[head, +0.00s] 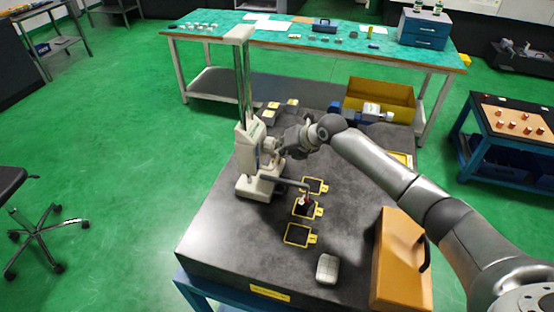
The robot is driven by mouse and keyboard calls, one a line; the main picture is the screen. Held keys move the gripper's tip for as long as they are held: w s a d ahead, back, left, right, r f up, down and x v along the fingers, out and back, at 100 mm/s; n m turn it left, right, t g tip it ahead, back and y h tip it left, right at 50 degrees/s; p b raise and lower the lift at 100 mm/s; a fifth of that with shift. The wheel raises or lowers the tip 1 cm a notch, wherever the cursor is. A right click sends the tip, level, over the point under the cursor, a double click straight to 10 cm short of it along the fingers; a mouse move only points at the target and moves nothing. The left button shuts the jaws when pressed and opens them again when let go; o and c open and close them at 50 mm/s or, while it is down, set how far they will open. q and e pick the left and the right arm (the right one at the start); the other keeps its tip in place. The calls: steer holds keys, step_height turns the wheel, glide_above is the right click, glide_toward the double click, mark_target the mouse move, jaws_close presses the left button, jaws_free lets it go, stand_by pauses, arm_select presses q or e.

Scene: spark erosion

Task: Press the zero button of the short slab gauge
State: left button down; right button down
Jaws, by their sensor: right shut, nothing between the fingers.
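A light grey slab gauge (244,133) with a tall twin-rail column stands upright on the dark slab (215,228). Its probe arm reaches right over yellow-framed marks. I see only this one gauge and cannot tell if it is the short one. My right gripper (276,151) is shut and empty, at the right side of the gauge's carriage. Its fingertips are very close to the carriage; I cannot tell if they touch. The zero button is too small or hidden to make out. My left gripper is not in view.
Yellow-framed marks (298,235) lie on the slab, the middle one with a small dark-and-red part. A light rounded block (327,268) and an orange case (401,258) are at the front right. A yellow bin (380,97) stands behind. The slab's front left is clear.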

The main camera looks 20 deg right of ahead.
steer(key=shift+f, duration=0.3)
steer(key=shift+r, duration=0.5)
steer(key=shift+r+p, duration=1.65)
steer(key=shift+r, duration=1.35)
